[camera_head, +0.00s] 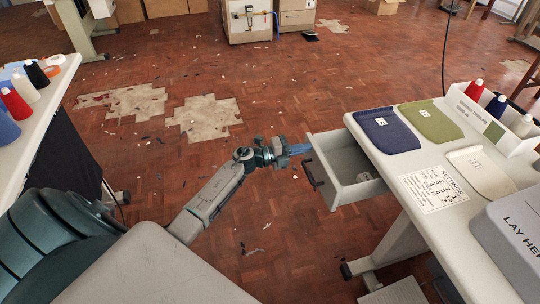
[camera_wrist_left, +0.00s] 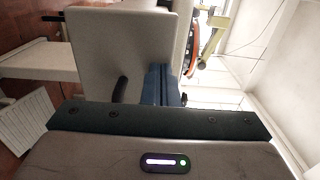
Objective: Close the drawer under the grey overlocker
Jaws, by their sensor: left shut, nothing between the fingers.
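The drawer (camera_head: 352,188) is pulled out from under the right-hand table, and its open top shows a grey interior with a small item inside. Its dark handle (camera_head: 313,175) is on the front panel, facing left. My left gripper (camera_head: 300,149) has blue fingers, shut and empty, pointing at the drawer front near its far upper corner. In the left wrist view the pale front panel (camera_wrist_left: 115,45) fills the upper middle, with the dark handle (camera_wrist_left: 120,88) beside my shut fingers (camera_wrist_left: 162,85). I cannot tell whether the fingertips touch the panel. My right gripper is not in view.
The right table (camera_head: 385,165) carries blue and green fabric pieces, a printed card (camera_head: 432,190), a thread box (camera_head: 490,120) and a grey lettered block (camera_head: 515,235). Another table with spools (camera_head: 35,110) stands left. The floor left of the drawer is open.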

